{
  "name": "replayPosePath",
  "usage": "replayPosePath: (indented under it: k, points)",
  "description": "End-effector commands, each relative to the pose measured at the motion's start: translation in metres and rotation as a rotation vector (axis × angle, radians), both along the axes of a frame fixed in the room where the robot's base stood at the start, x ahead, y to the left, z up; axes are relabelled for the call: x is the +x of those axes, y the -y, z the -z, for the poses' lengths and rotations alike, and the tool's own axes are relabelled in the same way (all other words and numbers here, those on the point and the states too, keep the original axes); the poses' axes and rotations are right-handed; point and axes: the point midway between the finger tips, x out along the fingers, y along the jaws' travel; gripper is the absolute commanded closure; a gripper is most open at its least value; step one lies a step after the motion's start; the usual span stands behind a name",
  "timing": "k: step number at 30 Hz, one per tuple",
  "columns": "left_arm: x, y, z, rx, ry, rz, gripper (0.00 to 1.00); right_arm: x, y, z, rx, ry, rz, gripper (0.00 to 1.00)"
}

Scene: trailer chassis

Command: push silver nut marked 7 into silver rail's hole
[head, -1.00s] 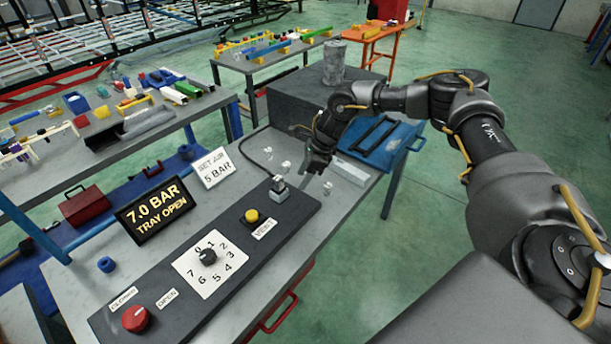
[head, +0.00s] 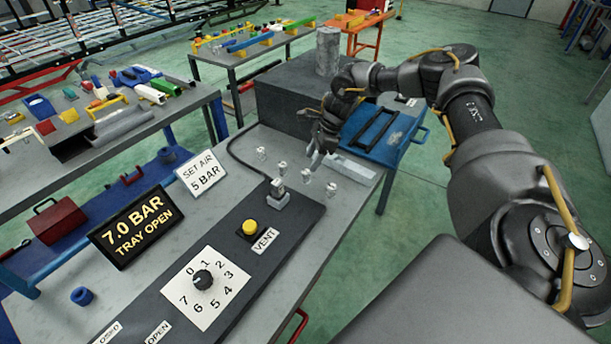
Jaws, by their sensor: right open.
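Several small silver pieces stand on the grey bench, one of them a silver piece (head: 306,175) just below my right gripper; they look like nuts, but their markings are too small to read, so I cannot tell which is 7. A pale silver bar, likely the silver rail (head: 352,169), lies to the right of the gripper; its hole cannot be made out. My right gripper (head: 314,158) is open, pointing down close above the bench between the silver pieces and the rail. I see nothing held in it. My left gripper is not in view.
A black control panel (head: 240,240) with a dial, yellow button and hose fitting (head: 278,190) runs along the bench front. The sign (head: 137,226) reads 7.0 BAR, TRAY OPEN.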

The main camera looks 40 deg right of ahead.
Motion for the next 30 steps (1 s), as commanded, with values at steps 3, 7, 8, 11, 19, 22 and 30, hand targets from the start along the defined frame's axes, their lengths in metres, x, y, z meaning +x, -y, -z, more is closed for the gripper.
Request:
replayPosePath:
  k: [3, 7, 8, 11, 19, 22, 30]
  points:
    - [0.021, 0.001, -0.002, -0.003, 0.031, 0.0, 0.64, 0.001, -0.002, 0.001, 0.001, 0.001, -0.001, 0.5]
    - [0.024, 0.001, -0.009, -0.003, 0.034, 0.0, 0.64, 0.003, -0.004, 0.009, -0.001, -0.003, -0.003, 0.5]
    - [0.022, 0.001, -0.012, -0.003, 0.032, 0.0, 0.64, 0.003, -0.005, 0.013, -0.001, -0.004, -0.003, 0.5]
    - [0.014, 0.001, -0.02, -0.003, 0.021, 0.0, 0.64, 0.005, -0.007, 0.029, -0.002, -0.005, -0.004, 0.5]
    - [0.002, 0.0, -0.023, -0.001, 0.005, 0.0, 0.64, 0.01, -0.014, 0.051, 0.0, 0.0, -0.002, 0.5]
    - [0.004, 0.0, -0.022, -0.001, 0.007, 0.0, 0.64, 0.01, -0.014, 0.052, 0.0, 0.001, -0.002, 0.5]
    - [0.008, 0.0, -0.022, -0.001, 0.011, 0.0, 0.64, 0.01, -0.014, 0.052, 0.001, 0.0, -0.002, 0.74]
